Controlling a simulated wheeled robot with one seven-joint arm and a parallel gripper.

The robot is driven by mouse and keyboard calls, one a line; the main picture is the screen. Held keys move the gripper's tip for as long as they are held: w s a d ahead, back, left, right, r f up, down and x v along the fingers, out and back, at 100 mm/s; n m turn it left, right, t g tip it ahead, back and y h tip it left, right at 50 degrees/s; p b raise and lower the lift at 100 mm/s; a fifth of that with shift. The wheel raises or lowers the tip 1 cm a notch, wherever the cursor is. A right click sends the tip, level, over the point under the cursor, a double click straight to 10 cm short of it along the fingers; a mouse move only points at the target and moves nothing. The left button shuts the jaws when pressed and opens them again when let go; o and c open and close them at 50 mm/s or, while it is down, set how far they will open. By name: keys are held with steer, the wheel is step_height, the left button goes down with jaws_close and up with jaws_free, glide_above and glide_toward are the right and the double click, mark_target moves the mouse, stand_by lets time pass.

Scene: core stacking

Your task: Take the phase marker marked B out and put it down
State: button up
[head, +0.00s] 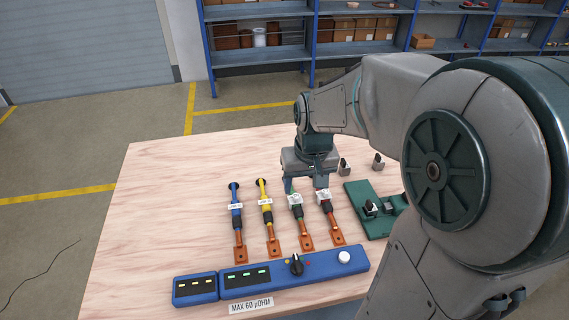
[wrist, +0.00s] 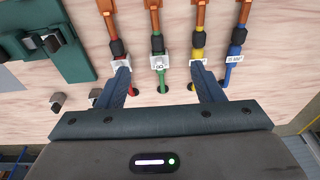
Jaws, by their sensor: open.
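Blue (head: 236,213), yellow (head: 266,214), green (head: 297,212) and red (head: 326,208) cables lie side by side on the table, each with a pale marker. The green cable's marker (head: 295,200) is a white block; it also shows in the wrist view (wrist: 158,62). The red cable's marker (head: 322,195) is similar. The letters are too small to read surely, so I cannot tell which is B. My gripper (head: 306,187) is open and empty above the cables. In the wrist view its fingers (wrist: 160,68) spread either side of the green cable, their tips near the red and yellow cables' markers.
A blue meter unit (head: 230,280) and a "MAX 60 µOHM" label (head: 250,305) lie at the front. A green fixture (head: 365,195) stands at right, with small metal pieces (head: 344,168) behind it. The table's left side (head: 160,200) is clear.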

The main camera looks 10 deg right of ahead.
steer(key=p, duration=0.2)
glide_toward(296, 196)
steer(key=f, duration=0.4)
steer(key=w+f, duration=0.1)
steer(key=f, duration=0.1)
steer(key=shift+a, duration=0.15)
steer(key=shift+w+f+p, duration=0.2)
steer(key=shift+f+p, duration=0.25)
steer(key=shift+f, duration=0.85)
steer(key=shift+w+f+p, duration=0.25)
steer(key=shift+f+p, duration=0.2)
steer(key=shift+f, duration=0.85)
steer(key=shift+c, duration=0.3)
steer(key=c, duration=1)
